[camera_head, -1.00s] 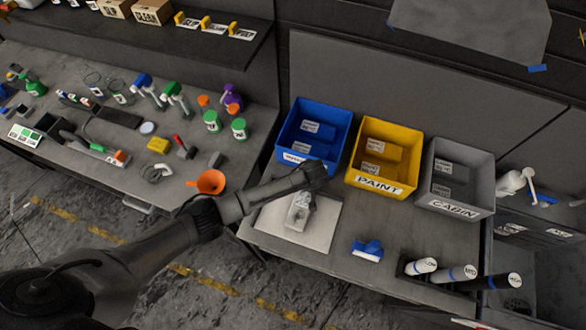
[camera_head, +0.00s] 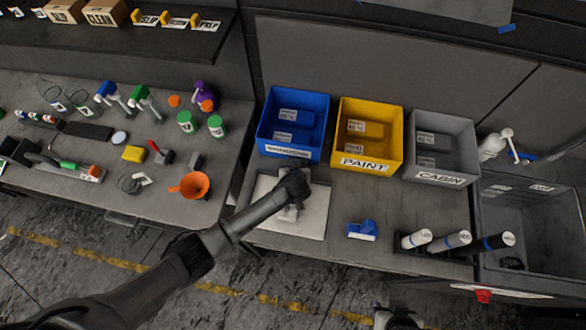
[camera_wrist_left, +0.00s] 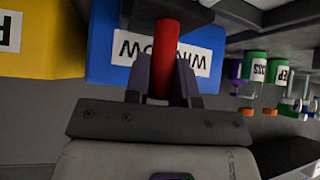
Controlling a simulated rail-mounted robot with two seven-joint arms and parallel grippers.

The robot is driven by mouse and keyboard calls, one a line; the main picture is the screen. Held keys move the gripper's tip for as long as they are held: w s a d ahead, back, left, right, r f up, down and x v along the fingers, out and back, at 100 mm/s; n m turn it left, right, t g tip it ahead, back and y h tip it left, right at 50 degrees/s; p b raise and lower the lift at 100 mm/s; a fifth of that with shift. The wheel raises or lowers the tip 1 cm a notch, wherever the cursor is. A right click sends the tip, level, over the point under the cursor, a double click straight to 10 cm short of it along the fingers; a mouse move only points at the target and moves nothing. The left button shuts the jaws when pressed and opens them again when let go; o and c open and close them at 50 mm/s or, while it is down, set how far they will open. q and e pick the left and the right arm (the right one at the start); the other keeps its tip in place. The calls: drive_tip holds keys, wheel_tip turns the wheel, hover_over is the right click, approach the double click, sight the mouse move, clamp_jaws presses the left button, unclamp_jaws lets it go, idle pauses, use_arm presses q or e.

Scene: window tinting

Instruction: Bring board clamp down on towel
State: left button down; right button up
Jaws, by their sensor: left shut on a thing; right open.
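A pale flat board (camera_head: 312,222) lies at the left of the right-hand bench; I cannot tell a separate towel on it. The small grey-white clamp (camera_head: 290,214) stands on the board, partly covered by my left wrist. My left gripper (camera_head: 292,190) is over the clamp, its fingertips hidden in the head view. In the left wrist view my left gripper (camera_wrist_left: 163,85) is shut on the red clamp handle (camera_wrist_left: 165,45). At the bottom edge of the head view, part of my right gripper (camera_head: 396,319) shows, open and away from the board.
Blue (camera_head: 274,131), yellow (camera_head: 394,148) and grey (camera_head: 467,150) bins stand behind the board. A blue-and-white tool (camera_head: 362,230) and several rolls (camera_head: 450,240) lie to its right.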

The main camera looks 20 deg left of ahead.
use_arm(q)
drive_tip(key=c, duration=1)
unclamp_jaws()
drive_tip(key=shift+c, duration=0.2)
drive_tip(key=shift+o, duration=0.4)
drive_tip(key=v, duration=1.3)
drive_tip(key=shift+s+r, duration=0.2)
drive_tip(key=shift+r, duration=0.1)
